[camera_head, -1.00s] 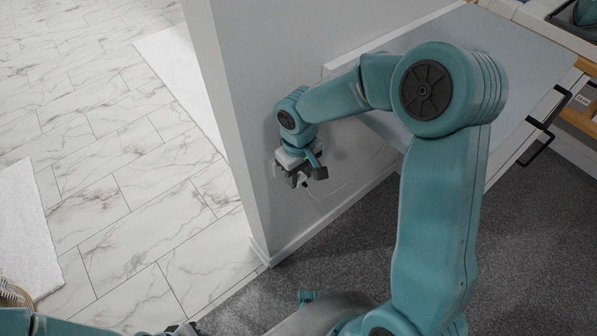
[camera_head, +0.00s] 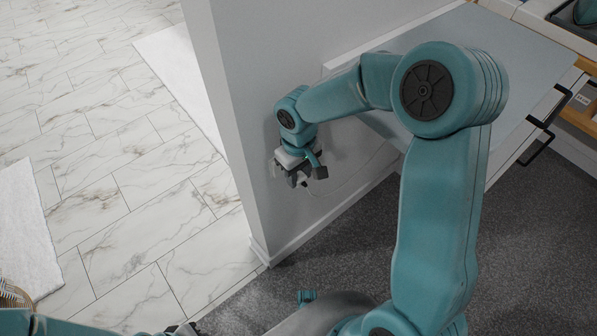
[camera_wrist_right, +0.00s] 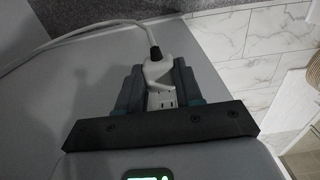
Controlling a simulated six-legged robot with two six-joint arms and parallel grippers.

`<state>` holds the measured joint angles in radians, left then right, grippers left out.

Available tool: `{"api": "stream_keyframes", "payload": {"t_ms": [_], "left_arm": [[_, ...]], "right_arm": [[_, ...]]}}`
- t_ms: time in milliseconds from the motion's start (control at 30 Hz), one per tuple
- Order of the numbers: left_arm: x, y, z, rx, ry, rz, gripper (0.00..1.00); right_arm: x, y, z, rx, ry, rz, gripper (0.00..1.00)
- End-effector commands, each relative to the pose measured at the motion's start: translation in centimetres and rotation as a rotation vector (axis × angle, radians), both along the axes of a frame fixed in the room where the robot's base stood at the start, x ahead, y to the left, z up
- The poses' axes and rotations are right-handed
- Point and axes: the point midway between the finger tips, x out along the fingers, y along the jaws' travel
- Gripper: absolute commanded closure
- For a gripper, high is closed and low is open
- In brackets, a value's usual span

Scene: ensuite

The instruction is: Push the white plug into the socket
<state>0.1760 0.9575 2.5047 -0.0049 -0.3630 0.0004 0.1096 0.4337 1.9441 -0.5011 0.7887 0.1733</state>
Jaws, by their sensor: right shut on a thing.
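My right gripper (camera_head: 297,178) is at the grey-white wall, low down near its corner. In the right wrist view its two dark fingers (camera_wrist_right: 157,86) are shut on the white plug (camera_wrist_right: 157,69). The plug's white cable (camera_wrist_right: 112,24) runs from it to the left. I cannot tell how far the plug's pins are in the socket. In the head view the gripper hides the plug and socket.
The wall (camera_head: 238,110) ends in a corner left of the gripper, with marble tile floor (camera_head: 130,190) beyond. A grey cabinet with a dark handle (camera_head: 545,125) stands at the right. Dark grey carpet (camera_head: 530,230) lies below. White mats (camera_head: 22,225) lie on the tiles.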

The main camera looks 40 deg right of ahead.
Motion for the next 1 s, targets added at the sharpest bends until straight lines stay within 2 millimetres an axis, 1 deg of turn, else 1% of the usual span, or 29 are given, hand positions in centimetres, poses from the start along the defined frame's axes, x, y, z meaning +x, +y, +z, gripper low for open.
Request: {"api": "stream_keyframes", "payload": {"t_ms": [267,1000], "left_arm": [[0.0,0.0,0.0,0.000,0.000,0.000,1.00],[0.0,0.0,0.6,0.000,0.000,0.000,1.00]], "right_arm": [[0.1,0.0,0.0,0.000,0.000,0.000,0.95],[2.0,0.2,0.1,0.000,-0.001,0.000,0.95]]}}
